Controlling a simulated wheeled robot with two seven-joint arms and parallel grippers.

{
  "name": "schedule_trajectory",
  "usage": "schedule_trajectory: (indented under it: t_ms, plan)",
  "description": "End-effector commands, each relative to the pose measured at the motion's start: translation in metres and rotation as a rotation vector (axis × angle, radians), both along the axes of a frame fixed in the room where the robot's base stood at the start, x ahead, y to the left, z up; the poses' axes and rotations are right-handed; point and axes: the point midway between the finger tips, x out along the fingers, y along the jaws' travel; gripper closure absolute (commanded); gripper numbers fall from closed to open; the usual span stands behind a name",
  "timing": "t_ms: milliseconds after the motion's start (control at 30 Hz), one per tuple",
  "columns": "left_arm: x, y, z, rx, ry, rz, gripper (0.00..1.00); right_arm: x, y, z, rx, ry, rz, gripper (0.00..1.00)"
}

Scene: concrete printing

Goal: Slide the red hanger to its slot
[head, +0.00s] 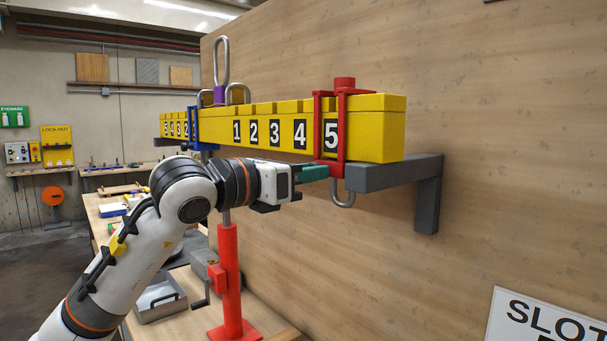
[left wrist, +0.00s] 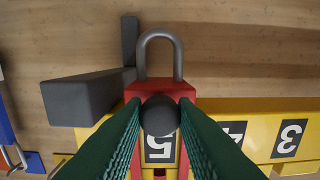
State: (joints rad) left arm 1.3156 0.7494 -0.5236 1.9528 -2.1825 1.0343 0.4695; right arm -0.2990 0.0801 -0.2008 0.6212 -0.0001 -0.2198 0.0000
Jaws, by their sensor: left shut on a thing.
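The red hanger (head: 341,130) is a frame around the yellow numbered beam (head: 383,128), at the number 5, near the beam's right end. A grey loop hangs below it. The hanger also shows in the left wrist view (left wrist: 177,88), with its grey loop and a dark round knob (left wrist: 160,115) on its face. My left gripper (head: 322,172) has green fingers, shut on that knob at the hanger's lower front. Slots are marked by gaps along the beam's top above the numbers 1 to 5. My right gripper is not in view.
A blue hanger (head: 194,127) sits further left on the beam. A grey bracket (head: 395,174) carries the beam's right end. A red stand (head: 231,283) rises from the bench below. A sign reading "SLOT" (head: 545,315) is at lower right, partly cut off.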

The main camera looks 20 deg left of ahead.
Motion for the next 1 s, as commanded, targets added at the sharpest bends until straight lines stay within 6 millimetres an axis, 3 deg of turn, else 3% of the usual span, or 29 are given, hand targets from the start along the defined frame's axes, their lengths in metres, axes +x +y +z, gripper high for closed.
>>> schedule_trajectory:
  t_ms: [33,67,167,567,1000]
  plan:
    - [-0.001,-0.003,-0.001,0.000,0.002,-0.007,1.00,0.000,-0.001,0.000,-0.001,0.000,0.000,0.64]
    - [-0.001,-0.003,-0.001,0.000,0.002,-0.008,0.70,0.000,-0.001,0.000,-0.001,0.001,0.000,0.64]
    - [-0.001,-0.002,-0.001,0.001,0.002,-0.007,0.54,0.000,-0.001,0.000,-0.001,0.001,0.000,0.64]
    - [-0.008,0.004,-0.002,0.000,-0.001,-0.002,0.54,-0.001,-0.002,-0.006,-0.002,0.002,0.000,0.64]
    - [-0.083,0.046,-0.003,0.003,-0.003,-0.003,0.54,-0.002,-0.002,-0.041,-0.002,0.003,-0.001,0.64]
